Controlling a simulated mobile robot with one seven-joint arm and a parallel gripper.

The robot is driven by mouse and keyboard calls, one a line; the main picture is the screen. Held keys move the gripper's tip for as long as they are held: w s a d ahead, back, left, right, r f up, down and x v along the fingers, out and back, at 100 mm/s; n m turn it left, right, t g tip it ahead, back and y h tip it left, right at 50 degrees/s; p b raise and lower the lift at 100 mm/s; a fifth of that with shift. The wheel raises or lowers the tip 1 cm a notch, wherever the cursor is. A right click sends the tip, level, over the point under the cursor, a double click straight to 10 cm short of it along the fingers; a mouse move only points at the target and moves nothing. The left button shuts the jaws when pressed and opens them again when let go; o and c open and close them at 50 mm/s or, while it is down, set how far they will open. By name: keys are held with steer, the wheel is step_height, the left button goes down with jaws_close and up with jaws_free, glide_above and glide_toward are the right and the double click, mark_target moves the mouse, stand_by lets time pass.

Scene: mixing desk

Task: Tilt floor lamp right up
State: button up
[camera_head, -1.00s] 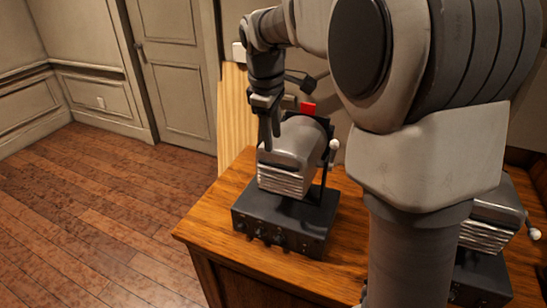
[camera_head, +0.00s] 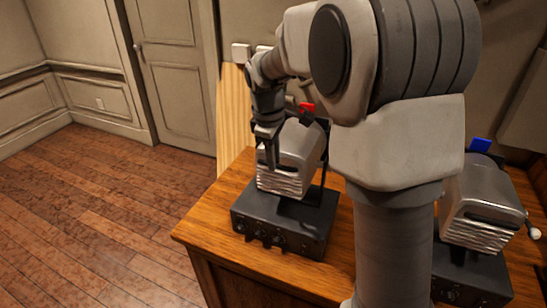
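A grey metal lamp head (camera_head: 304,147) with a ribbed front and a red tag (camera_head: 307,106) sits on a black control box (camera_head: 285,225) on the wooden desk. A similar lamp head (camera_head: 480,203) with a blue tag (camera_head: 481,145) stands further right on its own black box (camera_head: 470,275). It has a white-tipped side handle (camera_head: 534,233). My gripper (camera_head: 270,162) points down at the left side of the red-tagged lamp and overlaps it in the view. I cannot tell whether it touches the lamp or how far its fingers are apart.
The wooden desk (camera_head: 210,215) has a bare strip at its left edge. My arm hides the desk between the lamps. A light wooden panel (camera_head: 233,110) stands behind. The floor (camera_head: 90,220) on the left is clear, with a closed door (camera_head: 172,75) beyond.

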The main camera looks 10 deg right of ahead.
jaws_close()
stand_by(0.9)
steer(key=shift+s+a+f+b, duration=0.15)
steer(key=shift+f+b, duration=0.15)
steer(key=shift+b, duration=0.35)
step_height(320, 180, down, 12)
steer(key=s+a+t+h+b, duration=0.1)
steer(key=t+h+b, duration=0.3)
steer(key=b, duration=2.1)
steer(key=shift+s+r+t, duration=0.2)
steer(key=shift+s+t, duration=0.15)
steer(key=shift+t, duration=0.75)
steer(key=shift+f, duration=0.15)
steer(key=o, duration=0.6)
jaws_free()
steer(key=shift+c, duration=0.2)
